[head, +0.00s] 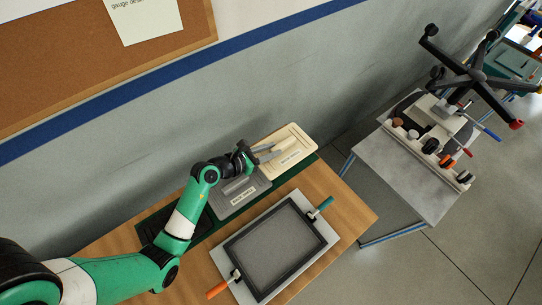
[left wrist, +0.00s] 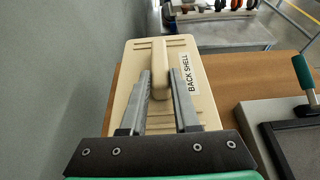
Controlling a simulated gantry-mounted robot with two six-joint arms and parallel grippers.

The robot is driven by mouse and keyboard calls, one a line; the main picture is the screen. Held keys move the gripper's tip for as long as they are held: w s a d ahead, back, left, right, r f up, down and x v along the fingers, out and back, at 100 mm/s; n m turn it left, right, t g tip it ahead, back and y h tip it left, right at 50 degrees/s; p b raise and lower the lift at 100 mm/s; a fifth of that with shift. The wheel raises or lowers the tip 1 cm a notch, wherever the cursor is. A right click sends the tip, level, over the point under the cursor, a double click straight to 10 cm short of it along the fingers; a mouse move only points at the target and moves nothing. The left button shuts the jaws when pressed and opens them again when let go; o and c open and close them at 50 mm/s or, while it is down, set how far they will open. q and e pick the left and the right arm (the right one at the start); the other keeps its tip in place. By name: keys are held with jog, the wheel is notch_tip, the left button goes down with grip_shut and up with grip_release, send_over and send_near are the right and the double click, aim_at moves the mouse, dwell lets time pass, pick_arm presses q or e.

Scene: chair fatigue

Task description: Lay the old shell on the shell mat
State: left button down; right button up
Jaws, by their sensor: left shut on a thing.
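A cream shell labelled BACK SHELL (head: 293,143) is at the far right end of the row along the wall; it fills the middle of the left wrist view (left wrist: 190,103). My left gripper (head: 272,152) is shut on its raised rib, with one finger on each side in the left wrist view (left wrist: 160,75). I cannot tell whether the shell is resting or slightly raised. A grey labelled shell (head: 237,192) lies just left of it. A dark green mat (head: 203,224) shows at the left and along the shells' edges. My right gripper is not in view.
A framed grey panel (head: 275,248) with an orange-handled clamp (head: 217,290) and a teal-handled clamp (head: 326,204) lies on the wooden table (head: 350,209). A grey side table (head: 396,175) carries an upturned chair base (head: 478,76). The wall (head: 200,120) is close behind the shells.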

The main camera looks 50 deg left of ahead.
pick_arm(q)
jog(key=f+b, duration=0.1)
jog(key=f, duration=0.2)
jog(key=shift+w+a+b, duration=0.2)
jog(key=shift+b, duration=0.2)
jog(key=shift+f, duration=0.2)
jog(key=shift+f, duration=0.65)
jog(key=c, duration=0.7)
grip_release()
jog(key=shift+o, duration=0.2)
